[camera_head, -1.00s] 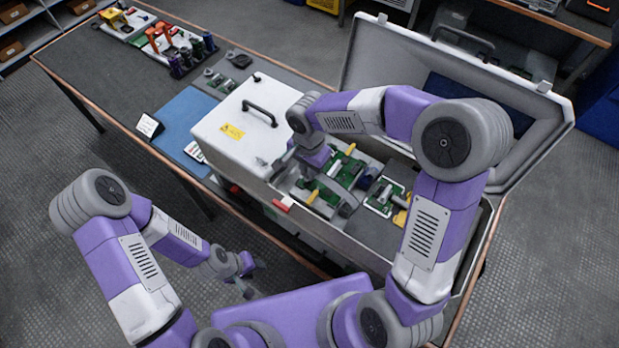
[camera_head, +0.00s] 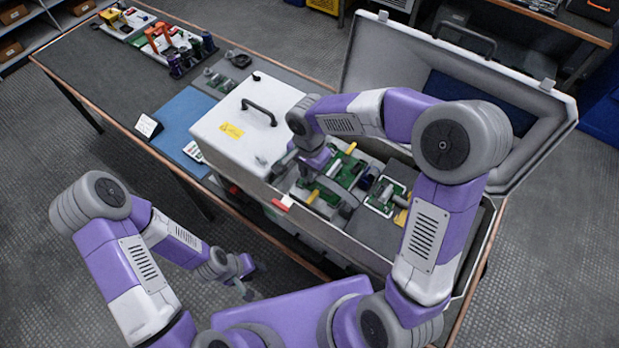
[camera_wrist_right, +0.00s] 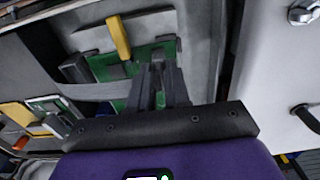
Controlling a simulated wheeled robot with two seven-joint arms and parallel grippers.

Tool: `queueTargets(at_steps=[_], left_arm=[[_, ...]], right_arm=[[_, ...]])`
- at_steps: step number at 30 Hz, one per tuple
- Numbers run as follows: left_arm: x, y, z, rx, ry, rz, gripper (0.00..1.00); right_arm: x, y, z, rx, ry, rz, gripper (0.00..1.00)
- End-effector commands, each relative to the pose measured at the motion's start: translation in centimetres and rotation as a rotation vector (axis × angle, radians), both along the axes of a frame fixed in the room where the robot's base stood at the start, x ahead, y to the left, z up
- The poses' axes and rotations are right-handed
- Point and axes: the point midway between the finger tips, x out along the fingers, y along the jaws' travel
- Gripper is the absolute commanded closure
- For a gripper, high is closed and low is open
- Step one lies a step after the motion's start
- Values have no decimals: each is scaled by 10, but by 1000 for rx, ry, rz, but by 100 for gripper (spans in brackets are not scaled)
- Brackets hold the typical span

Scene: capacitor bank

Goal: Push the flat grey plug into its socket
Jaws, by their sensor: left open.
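My right arm reaches into the open grey case (camera_head: 452,292). In the right wrist view the right gripper's two dark fingers (camera_wrist_right: 160,72) are close together, pointing at a green board (camera_wrist_right: 105,66) with a yellow bar (camera_wrist_right: 118,37). Whether something is between the fingertips is unclear. The fingers hide part of the board. In the head view the green board (camera_head: 347,172) lies beside the right wrist. I cannot pick out the flat grey plug or its socket for sure among the grey parts. My left gripper (camera_head: 245,291) is open and empty, low at the front, away from the case.
A white box (camera_head: 215,140) with a black handle stands left of the boards. A second green board (camera_head: 384,196) lies to the right in the case. The raised lid (camera_head: 535,115) closes off the back. The table (camera_head: 95,75) has a blue mat (camera_head: 190,122) and parts farther left.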

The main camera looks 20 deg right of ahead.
Motion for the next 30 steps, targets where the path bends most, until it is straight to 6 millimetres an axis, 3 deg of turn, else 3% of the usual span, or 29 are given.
queueTargets(at_steps=[1,5,14,24,30], left_arm=[[0,0,0,0,0,0,57],[0,0,0,0,0,0,57],[0,0,0,0,0,0,57],[0,0,7,0,0,0,57],[0,0,9,0,0,0,57]], right_arm=[[0,0,0,0,1,0,75],[0,0,0,0,1,0,56],[0,0,2,0,0,0,56],[1,0,53,0,-4,-2,56],[0,0,73,1,-1,0,56]])
